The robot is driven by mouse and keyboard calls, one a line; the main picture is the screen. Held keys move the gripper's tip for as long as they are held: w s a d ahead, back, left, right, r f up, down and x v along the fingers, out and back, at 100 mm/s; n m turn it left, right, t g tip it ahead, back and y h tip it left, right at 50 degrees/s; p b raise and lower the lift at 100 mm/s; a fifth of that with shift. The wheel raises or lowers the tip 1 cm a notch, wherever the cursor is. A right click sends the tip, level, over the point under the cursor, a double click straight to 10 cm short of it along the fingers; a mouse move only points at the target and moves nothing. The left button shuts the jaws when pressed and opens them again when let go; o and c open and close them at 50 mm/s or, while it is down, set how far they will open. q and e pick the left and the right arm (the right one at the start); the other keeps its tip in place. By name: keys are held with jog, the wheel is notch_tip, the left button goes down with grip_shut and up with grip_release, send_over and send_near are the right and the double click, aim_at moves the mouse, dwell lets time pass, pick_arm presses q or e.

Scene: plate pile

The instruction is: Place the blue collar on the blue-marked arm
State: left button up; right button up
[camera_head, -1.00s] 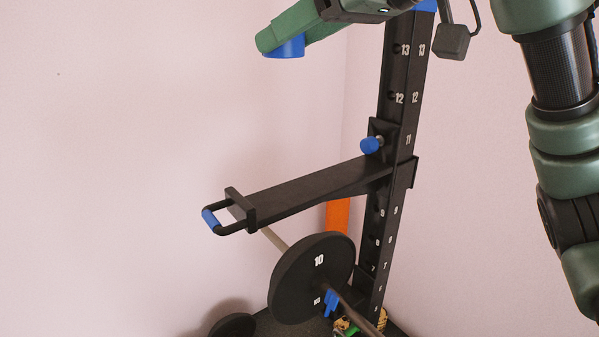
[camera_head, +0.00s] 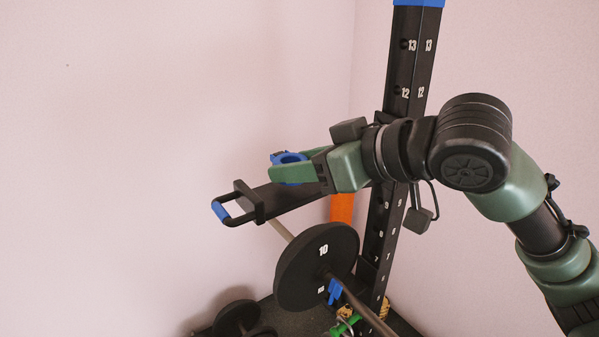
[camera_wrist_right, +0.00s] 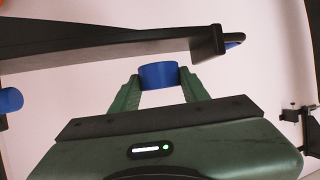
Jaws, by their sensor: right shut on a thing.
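The blue collar (camera_head: 291,172) is a short ring held between the fingertips of my right gripper (camera_head: 282,169). In the right wrist view, the collar (camera_wrist_right: 158,76) sits between both green fingers (camera_wrist_right: 157,84). The blue-marked arm (camera_head: 278,203) is a flat black beam with a blue handle grip (camera_head: 220,211) at its free end. In the head view the collar overlaps the beam's upper edge. In the right wrist view a gap shows between collar and beam (camera_wrist_right: 110,43). My wrist hides the beam's inner end in the head view. My left gripper is not in view.
The numbered black upright (camera_head: 415,60) stands behind my right wrist. A black weight plate marked 10 (camera_head: 300,285) sits on a bar below the beam. A blue knob (camera_wrist_right: 10,100) shows at the left of the wrist view. The wall side at left is free.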

jog(key=shift+f, duration=0.9)
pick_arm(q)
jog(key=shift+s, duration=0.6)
pick_arm(e)
jog(key=shift+f, duration=0.75)
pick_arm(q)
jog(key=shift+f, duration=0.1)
pick_arm(e)
jog(key=o, duration=1.4)
jog(key=shift+d, duration=0.1)
jog(key=shift+o, duration=0.2)
jog(key=shift+r, duration=0.75)
pick_arm(q)
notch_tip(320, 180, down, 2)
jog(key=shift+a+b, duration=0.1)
jog(key=shift+b, duration=1)
pick_arm(e)
jog(key=v, duration=1.2)
